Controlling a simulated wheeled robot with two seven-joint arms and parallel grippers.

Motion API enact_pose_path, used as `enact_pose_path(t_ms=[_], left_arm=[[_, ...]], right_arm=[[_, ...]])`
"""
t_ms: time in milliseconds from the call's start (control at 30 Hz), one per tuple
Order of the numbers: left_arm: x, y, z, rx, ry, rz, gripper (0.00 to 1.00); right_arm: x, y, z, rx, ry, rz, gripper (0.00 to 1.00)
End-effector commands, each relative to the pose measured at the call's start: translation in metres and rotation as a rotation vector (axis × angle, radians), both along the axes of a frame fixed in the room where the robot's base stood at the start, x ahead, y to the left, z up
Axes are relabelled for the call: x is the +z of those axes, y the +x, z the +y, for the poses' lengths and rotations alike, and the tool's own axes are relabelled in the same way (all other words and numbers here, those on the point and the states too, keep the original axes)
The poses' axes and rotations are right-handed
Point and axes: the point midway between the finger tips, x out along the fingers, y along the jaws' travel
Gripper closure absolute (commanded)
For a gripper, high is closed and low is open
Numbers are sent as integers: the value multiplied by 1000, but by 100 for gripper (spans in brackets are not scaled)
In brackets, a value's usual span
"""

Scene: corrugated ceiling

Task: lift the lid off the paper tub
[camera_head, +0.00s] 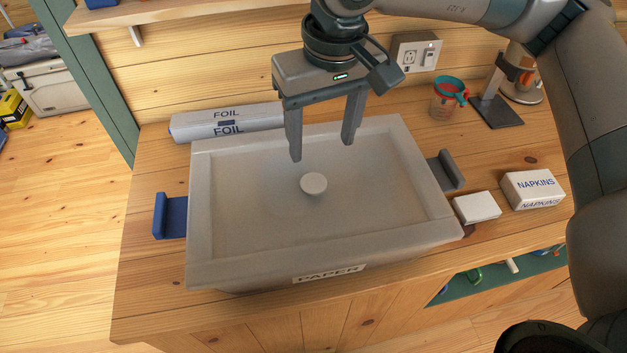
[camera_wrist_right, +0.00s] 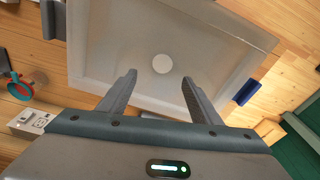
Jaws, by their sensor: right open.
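The grey paper tub (camera_head: 330,272) stands on the wooden counter with a label reading PAPER on its front. Its lid (camera_head: 250,205) lies inside the rim, with a round pale knob (camera_head: 313,184) near the middle. The knob also shows in the right wrist view (camera_wrist_right: 162,64). My right gripper (camera_head: 322,152) is open and empty above the lid, behind and above the knob, with its fingers pointing down. In the right wrist view the knob appears beyond the fingertips (camera_wrist_right: 158,80), between their lines. My left gripper is not in view.
A blue bracket (camera_head: 170,216) and a dark grey bracket (camera_head: 447,170) flank the tub. A foil box (camera_head: 225,122) lies behind it. A white box (camera_head: 477,207), a napkins box (camera_head: 533,190) and a red cup with a teal rim (camera_head: 447,100) stand on the right.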

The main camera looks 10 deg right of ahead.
Motion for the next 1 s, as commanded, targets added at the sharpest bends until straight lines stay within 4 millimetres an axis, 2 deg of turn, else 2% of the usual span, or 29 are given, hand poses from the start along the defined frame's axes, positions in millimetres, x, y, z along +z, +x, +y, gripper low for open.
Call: enact_pose_path(t_ms=[33, 200, 400, 800, 1000], left_arm=[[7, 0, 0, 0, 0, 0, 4], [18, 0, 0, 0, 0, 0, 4], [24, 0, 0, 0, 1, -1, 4], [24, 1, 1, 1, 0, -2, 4], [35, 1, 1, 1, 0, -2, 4]], right_arm=[[-6, 0, -1, 0, -2, 6, 42], [-35, 3, 0, 0, -1, 5, 42], [-56, 6, 1, 0, 0, 1, 42], [-60, 7, 2, 0, 0, 0, 42], [-67, 8, 4, 0, -2, 4, 42]])
